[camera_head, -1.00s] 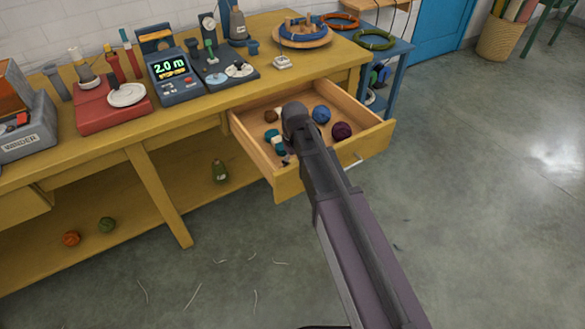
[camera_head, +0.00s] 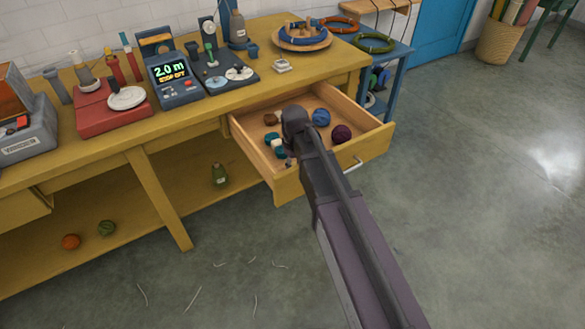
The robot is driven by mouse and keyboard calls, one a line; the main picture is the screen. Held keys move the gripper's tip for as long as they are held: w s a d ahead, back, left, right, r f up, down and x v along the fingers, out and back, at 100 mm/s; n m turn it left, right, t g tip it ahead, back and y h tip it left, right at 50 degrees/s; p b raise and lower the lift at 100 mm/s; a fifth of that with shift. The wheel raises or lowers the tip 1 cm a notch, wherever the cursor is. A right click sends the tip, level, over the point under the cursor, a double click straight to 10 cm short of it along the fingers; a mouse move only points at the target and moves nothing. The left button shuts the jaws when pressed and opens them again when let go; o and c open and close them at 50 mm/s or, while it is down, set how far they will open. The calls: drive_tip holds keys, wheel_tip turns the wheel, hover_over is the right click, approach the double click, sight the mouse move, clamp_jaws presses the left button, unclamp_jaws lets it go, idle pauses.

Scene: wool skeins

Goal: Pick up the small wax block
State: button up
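The drawer (camera_head: 374,142) of the yellow bench is pulled open. A small cream piece (camera_head: 277,143), which looks like the wax block, lies in its left part among teal wool balls (camera_head: 271,136). My arm reaches over the drawer from the lower right, its end above the middle of the drawer. My gripper is mostly hidden behind my arm; a small dark part (camera_head: 289,161), probably a fingertip, shows near the drawer's front left. It appears close to the cream piece but apart from it. I cannot tell whether the gripper is open or shut.
A brown ball (camera_head: 271,119), a blue ball (camera_head: 321,117) and a dark purple ball (camera_head: 341,134) also lie in the drawer. The drawer's raised walls surround them. The benchtop (camera_head: 225,102) above holds a meter (camera_head: 174,80) and other tools. Open floor lies in front.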

drive_tip(key=shift+r, duration=0.15)
wheel_tip(320, 180, up, 10)
drive_tip(key=p, duration=1)
idle(0.8)
